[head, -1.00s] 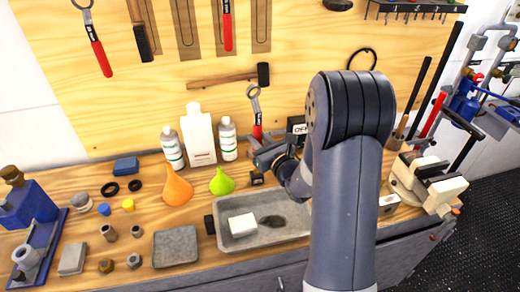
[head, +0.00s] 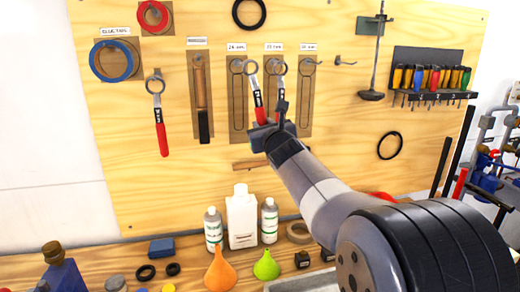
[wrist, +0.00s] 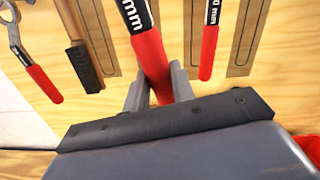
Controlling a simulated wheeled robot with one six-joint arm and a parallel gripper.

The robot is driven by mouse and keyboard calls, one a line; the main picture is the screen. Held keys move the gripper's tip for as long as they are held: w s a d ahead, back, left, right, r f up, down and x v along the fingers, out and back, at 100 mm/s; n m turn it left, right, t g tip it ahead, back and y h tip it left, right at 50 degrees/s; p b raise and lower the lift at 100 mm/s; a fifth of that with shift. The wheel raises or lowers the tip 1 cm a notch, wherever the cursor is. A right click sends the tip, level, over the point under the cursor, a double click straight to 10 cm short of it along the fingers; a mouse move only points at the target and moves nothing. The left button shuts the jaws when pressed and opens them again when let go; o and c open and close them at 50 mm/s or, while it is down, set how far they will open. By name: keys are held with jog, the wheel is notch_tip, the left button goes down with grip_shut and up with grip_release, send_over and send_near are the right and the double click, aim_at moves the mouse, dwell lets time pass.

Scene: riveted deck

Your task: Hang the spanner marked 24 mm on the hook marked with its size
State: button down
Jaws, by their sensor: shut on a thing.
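My gripper (head: 265,135) is shut on the red handle of a spanner (head: 256,92), ring end up, in front of the board. In the wrist view the held spanner (wrist: 150,55) stands between my fingers (wrist: 158,88); "mm" shows on its black band, but its number is cut off. Its ring is just right of the left spanner hook (head: 236,64), under a label (head: 237,47) that seems to read 24 mm. I cannot tell whether ring and hook touch. Another red-handled spanner (head: 279,82) hangs at the middle hook, close on the right; it also shows in the wrist view (wrist: 209,45).
A third spanner (head: 158,115) hangs farther left, beside a file-like tool (head: 201,100). The right outlined place (head: 306,95) is empty. Bottles (head: 241,218) and funnels (head: 220,270) stand on the bench below.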

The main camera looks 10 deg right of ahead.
jog(key=shift+a+r, duration=0.1)
jog(key=shift+r, duration=0.35)
jog(key=shift+f, duration=0.1)
jog(key=shift+w+f+b, duration=0.1)
jog(key=shift+w+b, duration=0.2)
jog(key=shift+w, duration=2)
jog(key=w+f, duration=0.1)
jog(key=w, duration=0.6)
jog(key=shift+p, duration=0.3)
jog(key=shift+f, duration=0.1)
